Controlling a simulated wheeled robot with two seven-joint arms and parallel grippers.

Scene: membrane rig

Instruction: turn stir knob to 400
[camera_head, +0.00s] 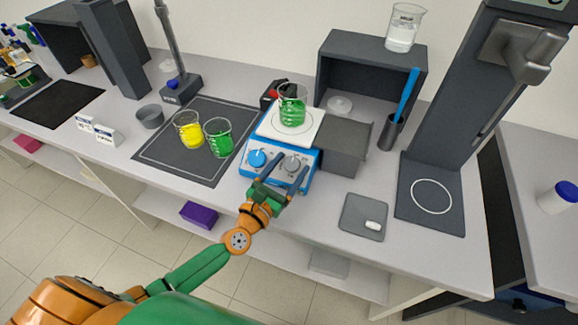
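A blue hotplate stirrer (248,174) with a white top plate (309,135) stands at the counter's front edge. Its front panel has a blue knob (258,158) on the left and a grey knob (291,163) on the right. The labels and readings are too small to read. My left gripper (288,171) is in front of the panel with its two fingers apart, near the grey knob. I cannot tell whether the fingers touch it. A beaker of green liquid (292,107) stands on the top plate. My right gripper is out of view.
Beakers of yellow liquid (187,130) and green liquid (219,138) stand on a dark mat (160,155) to the left. A grey box (343,152) stands close right of the stirrer.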

